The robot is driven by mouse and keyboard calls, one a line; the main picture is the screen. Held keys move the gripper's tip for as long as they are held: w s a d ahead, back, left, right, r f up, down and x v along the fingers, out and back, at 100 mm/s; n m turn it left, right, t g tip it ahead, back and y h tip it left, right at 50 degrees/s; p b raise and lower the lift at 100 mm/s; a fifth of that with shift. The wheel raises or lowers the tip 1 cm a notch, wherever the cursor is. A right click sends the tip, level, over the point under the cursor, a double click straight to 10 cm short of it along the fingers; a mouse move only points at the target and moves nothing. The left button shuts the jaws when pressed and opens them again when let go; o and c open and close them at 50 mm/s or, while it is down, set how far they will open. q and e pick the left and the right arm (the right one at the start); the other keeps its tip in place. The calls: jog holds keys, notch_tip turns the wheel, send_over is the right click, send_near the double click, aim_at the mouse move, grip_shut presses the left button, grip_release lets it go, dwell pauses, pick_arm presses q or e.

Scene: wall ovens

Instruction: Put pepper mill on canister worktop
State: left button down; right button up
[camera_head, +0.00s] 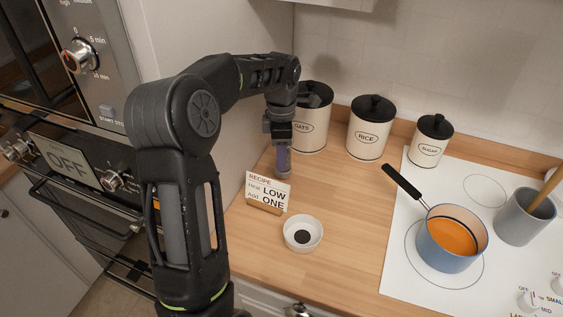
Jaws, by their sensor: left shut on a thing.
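My left gripper (281,140) reaches over the wooden canister worktop (347,205), in front of the OATS canister (312,130). It is shut on a slim, dark purple-grey upright thing, which I take to be the pepper mill (283,162). The mill's lower end is just behind the recipe card (268,191). I cannot tell whether it touches the worktop. My right gripper is not in view.
RICE (367,138) and SUGAR (429,148) canisters stand along the back. A white bowl (303,246) with a dark centre is in front. A blue pan (446,262) of orange liquid sits on the white hob, its handle pointing up-left. The middle of the worktop is clear.

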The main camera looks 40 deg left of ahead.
pick_arm(q)
jog(key=shift+f, duration=1.5)
jog(key=shift+f, duration=0.15)
jog(key=c, duration=0.8)
grip_release()
notch_tip(320, 180, up, 12)
jog(key=shift+r, duration=0.2)
